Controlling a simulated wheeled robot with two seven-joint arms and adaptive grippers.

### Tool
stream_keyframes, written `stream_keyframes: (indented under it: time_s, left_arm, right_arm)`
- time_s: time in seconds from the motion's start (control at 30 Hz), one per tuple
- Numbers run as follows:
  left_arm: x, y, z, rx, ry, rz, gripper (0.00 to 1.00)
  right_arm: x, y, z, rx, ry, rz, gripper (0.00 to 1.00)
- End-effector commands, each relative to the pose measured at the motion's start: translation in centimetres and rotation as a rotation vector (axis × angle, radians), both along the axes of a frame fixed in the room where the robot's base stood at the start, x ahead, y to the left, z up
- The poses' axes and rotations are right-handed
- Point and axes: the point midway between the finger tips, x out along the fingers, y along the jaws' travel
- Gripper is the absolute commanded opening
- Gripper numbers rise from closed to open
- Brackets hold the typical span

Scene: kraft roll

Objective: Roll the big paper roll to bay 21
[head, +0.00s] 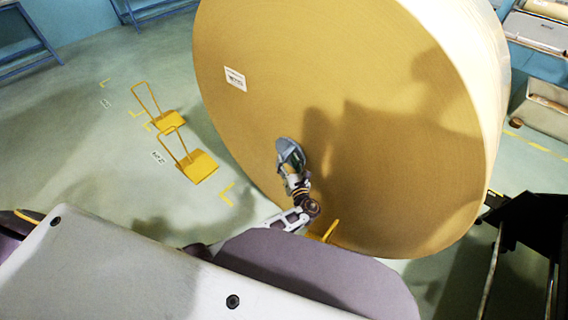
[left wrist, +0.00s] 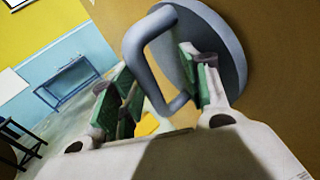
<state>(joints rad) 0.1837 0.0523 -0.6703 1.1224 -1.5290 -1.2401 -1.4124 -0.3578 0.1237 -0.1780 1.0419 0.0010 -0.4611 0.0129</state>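The big paper roll (head: 330,90) stands on its curved side in the head view, its brown end face toward me, with a white label high on the left. A grey round plug with a bent handle (head: 289,152) sits at its face; the left wrist view shows the handle (left wrist: 145,60) close up. My left gripper (head: 296,180) is at this handle. In the left wrist view its green-padded fingers (left wrist: 157,88) are spread, with the handle's bar between them; I see no clear grip. My right gripper is not in view. Bay 21's marking cannot be made out.
Two yellow chocks with tall handles (head: 198,165) (head: 168,120) stand on the floor left of the roll. Yellow corner marks and small floor labels (head: 158,157) lie near them. A blue bench (head: 25,45) is at the back left, a shelf (head: 540,32) at right.

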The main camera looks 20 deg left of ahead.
Motion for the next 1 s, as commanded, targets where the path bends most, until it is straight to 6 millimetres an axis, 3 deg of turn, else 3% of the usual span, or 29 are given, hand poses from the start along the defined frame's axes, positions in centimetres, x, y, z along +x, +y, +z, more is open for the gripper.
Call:
stream_keyframes:
  time_s: [0.43, 0.73, 1.0]
  left_arm:
    - [0.2, -0.4, 0.1, -0.005, -0.002, -0.009, 0.39]
    - [0.0, -0.2, 0.4, -0.004, 0.001, -0.006, 0.39]
    - [0.1, -0.1, 2.1, -0.003, -0.002, -0.004, 0.39]
  right_arm:
    - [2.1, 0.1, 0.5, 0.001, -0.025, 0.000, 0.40]
    - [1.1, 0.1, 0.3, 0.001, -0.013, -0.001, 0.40]
    - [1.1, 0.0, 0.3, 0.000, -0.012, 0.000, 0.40]
